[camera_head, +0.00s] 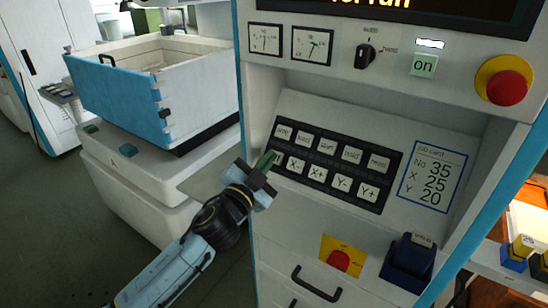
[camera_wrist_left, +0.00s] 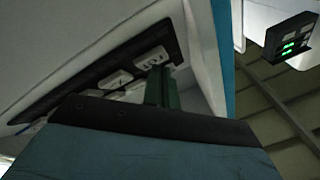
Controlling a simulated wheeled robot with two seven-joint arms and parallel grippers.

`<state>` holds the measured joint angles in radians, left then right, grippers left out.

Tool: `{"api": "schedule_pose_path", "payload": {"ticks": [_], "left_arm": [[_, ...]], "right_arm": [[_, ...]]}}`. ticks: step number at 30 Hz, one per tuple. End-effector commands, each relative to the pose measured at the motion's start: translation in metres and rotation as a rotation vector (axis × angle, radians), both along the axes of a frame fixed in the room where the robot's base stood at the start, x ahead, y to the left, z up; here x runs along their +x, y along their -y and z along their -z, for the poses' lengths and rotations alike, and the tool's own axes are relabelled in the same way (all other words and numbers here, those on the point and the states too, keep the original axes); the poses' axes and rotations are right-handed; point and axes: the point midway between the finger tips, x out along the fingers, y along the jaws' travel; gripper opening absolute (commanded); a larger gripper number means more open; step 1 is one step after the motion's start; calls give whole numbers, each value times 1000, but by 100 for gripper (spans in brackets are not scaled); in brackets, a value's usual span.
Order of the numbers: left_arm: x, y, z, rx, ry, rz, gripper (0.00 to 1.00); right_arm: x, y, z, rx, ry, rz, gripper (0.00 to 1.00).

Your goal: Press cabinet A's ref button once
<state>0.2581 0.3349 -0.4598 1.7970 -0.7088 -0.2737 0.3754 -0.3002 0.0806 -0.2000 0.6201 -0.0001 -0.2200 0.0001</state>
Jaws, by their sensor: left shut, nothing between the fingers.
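The near control cabinet (camera_head: 465,135) has a sloped black keypad (camera_head: 330,165) with two rows of white keys. In its lower row X-, X+, Y- and Y+ are readable. The left-end place of that row is behind my left gripper (camera_head: 267,161), which is shut and empty at the keypad's left edge. In the left wrist view, the green fingertips (camera_wrist_left: 160,88) stand close beside an end key (camera_wrist_left: 151,58), whose label seems to read REF. I cannot tell whether they touch it. No cabinet letter shows on this front.
A job card (camera_head: 431,177) lies right of the keypad. A red emergency knob (camera_head: 507,87), the on button (camera_head: 424,64) and a rotary switch (camera_head: 365,55) sit above. A red-on-yellow button (camera_head: 340,258) and a drawer handle (camera_head: 317,284) are below. A blue-sided tank (camera_head: 115,90) stands left.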

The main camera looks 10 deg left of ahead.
Motion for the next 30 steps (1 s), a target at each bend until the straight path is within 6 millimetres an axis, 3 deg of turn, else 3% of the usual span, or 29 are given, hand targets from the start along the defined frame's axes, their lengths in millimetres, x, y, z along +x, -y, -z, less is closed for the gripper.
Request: {"api": "schedule_pose_path", "payload": {"ticks": [30], "left_arm": [[-11, -4, -8, 0, -1, -1, 0]], "right_arm": [[0, 0, -11, 0, 0, 0, 0]]}}
